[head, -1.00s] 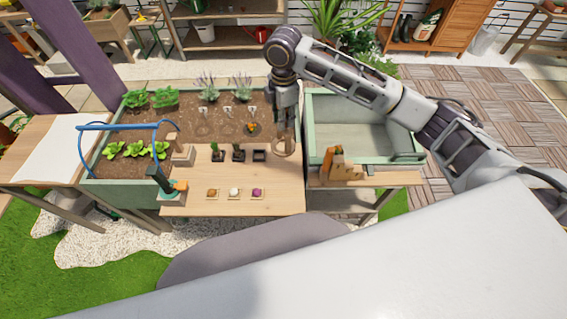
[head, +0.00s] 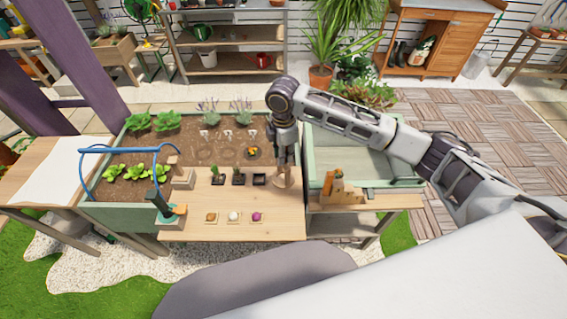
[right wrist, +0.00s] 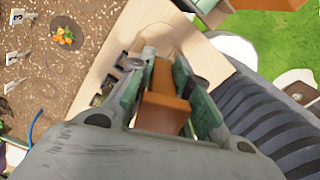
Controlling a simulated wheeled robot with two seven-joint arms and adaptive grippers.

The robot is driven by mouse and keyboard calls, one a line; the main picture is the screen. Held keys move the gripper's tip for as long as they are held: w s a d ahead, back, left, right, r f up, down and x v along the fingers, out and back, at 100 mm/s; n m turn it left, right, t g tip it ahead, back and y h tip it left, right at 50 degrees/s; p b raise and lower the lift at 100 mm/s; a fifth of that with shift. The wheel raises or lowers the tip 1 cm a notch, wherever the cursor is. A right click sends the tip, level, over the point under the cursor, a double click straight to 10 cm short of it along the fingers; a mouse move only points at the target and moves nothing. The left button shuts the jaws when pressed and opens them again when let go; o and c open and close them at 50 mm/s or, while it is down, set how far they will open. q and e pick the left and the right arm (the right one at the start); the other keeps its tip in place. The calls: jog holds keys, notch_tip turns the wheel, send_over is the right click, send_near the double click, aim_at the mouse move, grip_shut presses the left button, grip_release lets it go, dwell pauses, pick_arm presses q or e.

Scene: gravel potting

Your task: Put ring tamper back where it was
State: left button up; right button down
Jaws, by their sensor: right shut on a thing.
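My right gripper (head: 285,160) is above the right end of the light wood table (head: 225,228), beside the small black pots. In the right wrist view its green-padded fingers (right wrist: 165,95) are shut on an orange-brown wooden block-like handle (right wrist: 162,105) of the ring tamper. The tamper's pale wooden lower part (head: 284,178) shows below the fingers in the head view, at or just above the tabletop. I cannot tell whether it touches. My left gripper is not in view.
Black pots (head: 259,180) stand just left of the tamper. Three small dishes (head: 234,216) lie nearer the front. A wooden stand (head: 342,188) is on the shelf to the right, before the green-rimmed tray (head: 365,172). The planting bed (head: 205,150) is behind.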

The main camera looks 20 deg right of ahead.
jog(key=shift+f, duration=2.6)
jog(key=c, duration=1.3)
grip_release()
jog(key=shift+r, duration=6.1)
jog(key=shift+s, duration=0.1)
